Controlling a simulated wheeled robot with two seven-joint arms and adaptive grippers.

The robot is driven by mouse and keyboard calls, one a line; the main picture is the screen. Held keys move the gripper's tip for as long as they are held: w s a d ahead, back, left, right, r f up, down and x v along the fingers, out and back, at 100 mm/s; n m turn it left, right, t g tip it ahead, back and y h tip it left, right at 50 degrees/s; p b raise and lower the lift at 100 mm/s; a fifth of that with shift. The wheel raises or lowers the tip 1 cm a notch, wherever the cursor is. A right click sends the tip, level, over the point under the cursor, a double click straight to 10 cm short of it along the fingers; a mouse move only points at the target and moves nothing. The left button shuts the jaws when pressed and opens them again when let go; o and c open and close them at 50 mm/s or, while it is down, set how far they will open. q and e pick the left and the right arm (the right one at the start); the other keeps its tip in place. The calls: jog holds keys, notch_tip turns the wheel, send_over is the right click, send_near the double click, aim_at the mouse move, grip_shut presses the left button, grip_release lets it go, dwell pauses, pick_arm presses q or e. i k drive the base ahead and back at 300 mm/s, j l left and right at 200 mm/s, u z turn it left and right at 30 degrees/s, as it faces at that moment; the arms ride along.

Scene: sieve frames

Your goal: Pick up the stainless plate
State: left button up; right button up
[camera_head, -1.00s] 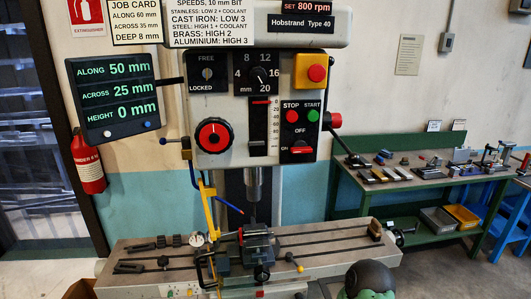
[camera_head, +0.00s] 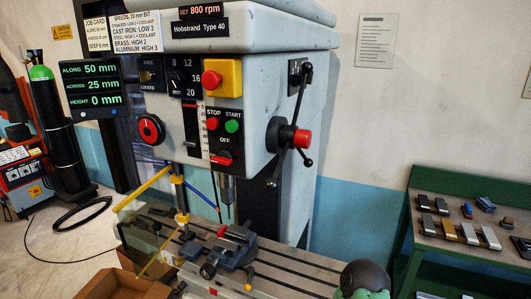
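Several small metal plates lie in a row on the green-edged bench at the right. They include a dark grey block (camera_head: 428,225), a yellow brass-like plate (camera_head: 449,229) and two silvery plates, one on the left (camera_head: 469,233) and one on the right (camera_head: 490,238). Either silvery plate could be the stainless one; at this size I cannot tell which. Neither of my grippers is in view.
The milling machine (camera_head: 265,120) fills the middle, with a vise (camera_head: 232,248) on its slotted table (camera_head: 290,265). A cardboard box (camera_head: 125,285) is at the lower left. A gas cylinder (camera_head: 58,130) and a welder (camera_head: 22,180) stand at the far left.

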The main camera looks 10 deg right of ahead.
aim_at(470, 237)
jog(key=l+u, duration=0.1)
jog(key=l, duration=0.45)
jog(key=l+u, duration=0.1)
jog(key=l, duration=0.4)
jog(key=k+l+u, duration=0.1)
jog(key=l, duration=0.45)
jog(key=l+u, duration=0.1)
jog(key=l, duration=0.4)
jog(key=k+l+u, duration=0.1)
jog(key=l, duration=0.45)
jog(key=k+l+u, duration=0.1)
jog(key=l, duration=0.4)
jog(key=k+l+u, duration=0.1)
jog(key=l, duration=0.4)
